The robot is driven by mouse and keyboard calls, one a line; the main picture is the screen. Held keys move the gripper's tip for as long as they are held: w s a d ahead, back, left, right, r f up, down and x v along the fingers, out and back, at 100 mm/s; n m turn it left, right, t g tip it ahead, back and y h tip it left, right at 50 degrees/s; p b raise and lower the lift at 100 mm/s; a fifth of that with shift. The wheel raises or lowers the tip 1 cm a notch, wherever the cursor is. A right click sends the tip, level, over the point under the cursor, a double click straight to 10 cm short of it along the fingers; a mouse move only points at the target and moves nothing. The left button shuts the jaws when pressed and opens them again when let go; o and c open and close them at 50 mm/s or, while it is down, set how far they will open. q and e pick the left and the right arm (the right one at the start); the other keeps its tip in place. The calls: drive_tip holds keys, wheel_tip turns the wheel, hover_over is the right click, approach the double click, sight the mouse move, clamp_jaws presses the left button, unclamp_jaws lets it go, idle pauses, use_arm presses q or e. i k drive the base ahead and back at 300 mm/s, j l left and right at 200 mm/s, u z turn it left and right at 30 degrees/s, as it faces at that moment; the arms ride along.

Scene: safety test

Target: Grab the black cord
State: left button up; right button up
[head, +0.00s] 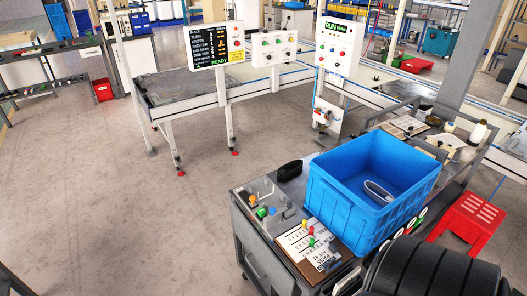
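A small black item (289,171) lies on the workbench top, just left of the blue crate (336,195). It may be the black cord, but it is too small to tell whether it is coiled cord or something else. A grey-white looped or oval item with a dark edge (378,192) lies inside the crate on its floor. I cannot tell what it is. Neither of my grippers can be made out in the head view.
The workbench (262,187) has colored buttons, papers (303,243) and a clipboard area at its front. A red stool (470,216) stands right of it. A large dark rounded shape (430,270) fills the bottom right. Open floor (110,220) lies to the left.

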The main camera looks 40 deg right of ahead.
sight(282, 173)
drive_tip(key=i+j, duration=0.15)
drive_tip(key=i, duration=0.3)
drive_tip(key=i+j+z, duration=0.15)
drive_tip(key=i, duration=0.3)
drive_tip(key=i+j, duration=0.25)
drive_tip(key=i, duration=0.15)
drive_tip(key=i+l+z, duration=0.1)
drive_tip(key=i+z, duration=0.15)
drive_tip(key=i, duration=0.45)
drive_tip(key=i+j+z, duration=0.1)
drive_tip(key=i+z, duration=0.15)
drive_tip(key=i, duration=0.45)
drive_tip(key=i+j+z, duration=0.25)
drive_tip(key=i, duration=0.45)
drive_tip(key=i+l+z, duration=0.25)
drive_tip(key=z, duration=0.25)
drive_tip(key=i+z, duration=1)
drive_tip(key=i+j+z, duration=0.2)
drive_tip(key=z, duration=0.3)
drive_tip(key=i+z, duration=0.4)
drive_tip(key=i+j+z, duration=0.1)
drive_tip(key=i+z, duration=0.3)
drive_tip(key=i, duration=0.2)
drive_tip(key=i+j+z, duration=0.35)
drive_tip(key=i, duration=0.15)
drive_tip(key=i+j+z, duration=0.25)
drive_tip(key=i+z, duration=0.15)
drive_tip(key=i, duration=0.05)
